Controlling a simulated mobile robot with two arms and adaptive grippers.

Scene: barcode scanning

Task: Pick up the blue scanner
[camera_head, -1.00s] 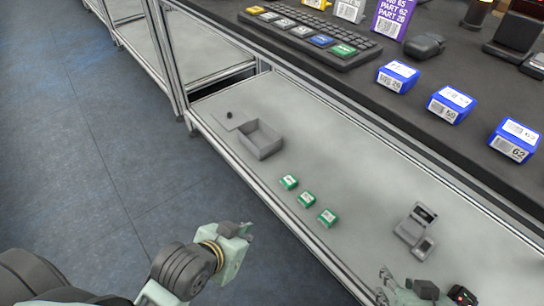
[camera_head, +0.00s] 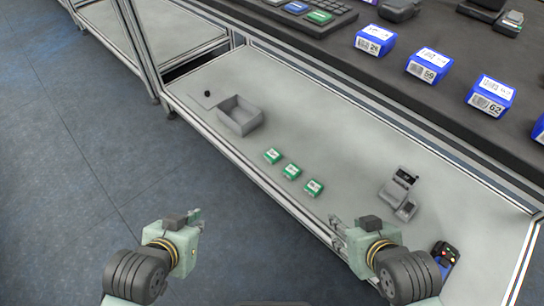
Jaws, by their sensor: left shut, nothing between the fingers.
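A dark handheld device with blue edges and red and yellow buttons, which looks like the blue scanner (camera_head: 446,252), lies at the lower right on the lower shelf. My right arm hides part of it. My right gripper (camera_head: 337,232) is left of it, near the shelf's front edge, and points away from it. I cannot tell whether its fingers are open or shut. My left gripper (camera_head: 197,217) is shut and empty over the floor, in front of the shelf and far left of the scanner.
The lower shelf (camera_head: 330,150) holds a grey open box (camera_head: 240,118), three small green boxes (camera_head: 291,172) and a grey card-terminal-like device (camera_head: 398,190). The dark upper counter (camera_head: 330,50) overhangs behind, with several blue boxes (camera_head: 428,66) and a keyboard (camera_head: 310,12). Bare floor lies at left.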

